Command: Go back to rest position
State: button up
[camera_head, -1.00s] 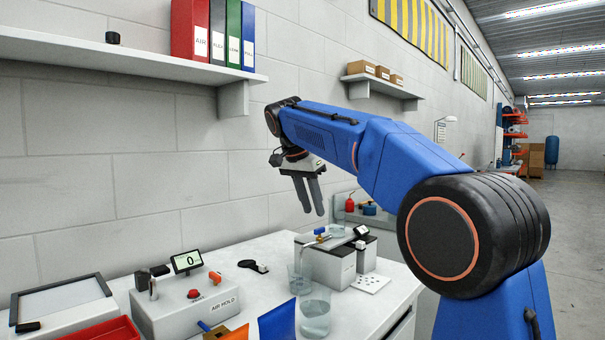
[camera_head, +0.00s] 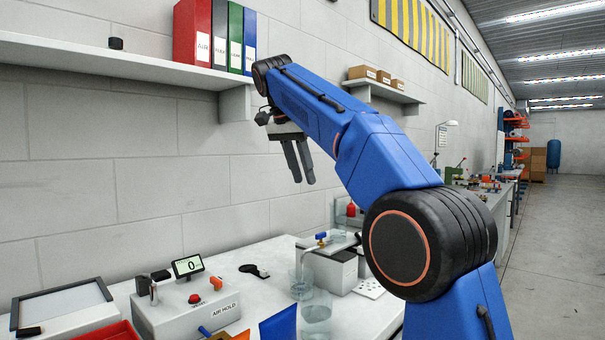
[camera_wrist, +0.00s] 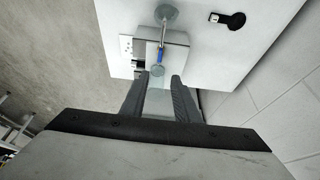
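My gripper (camera_head: 304,183) hangs from my blue arm with its two dark fingers pointing down. It is in the air above the white workbench (camera_head: 237,276), in front of the block wall and below the shelf height. In the wrist view the fingers (camera_wrist: 160,76) stand apart, with a clear gap between them. I see nothing gripped. No separate task object is named.
Glass beakers (camera_head: 316,318) and a grey box with a blue-handled tap (camera_head: 321,238) stand below my arm. An air-hold box (camera_head: 190,310) is at left. A wall shelf (camera_head: 120,68) with binders (camera_head: 192,32) is close at upper left. Open floor (camera_head: 560,260) lies right.

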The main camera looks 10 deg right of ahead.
jog(key=s+d+f+n+t+y, duration=0.1)
jog(key=s+d+f+n, duration=0.2)
jog(key=s+d+f, duration=0.35)
jog(key=s+d+f+n+y, duration=0.1)
jog(key=s+d+f+n, duration=0.25)
jog(key=s+f, duration=0.55)
jog(key=s+d+f+n+y, duration=0.1)
jog(key=s+f+n, duration=0.1)
jog(key=s+f, duration=1)
jog(key=s+d+f+n+t, duration=0.1)
jog(key=s+d+f+n, duration=0.1)
jog(key=s+f, duration=0.9)
notch_tip(320, 180, down, 4)
jog(key=shift+s+d+r+y, duration=0.1)
jog(key=shift+s+d+y, duration=0.1)
jog(key=shift+s+y, duration=0.2)
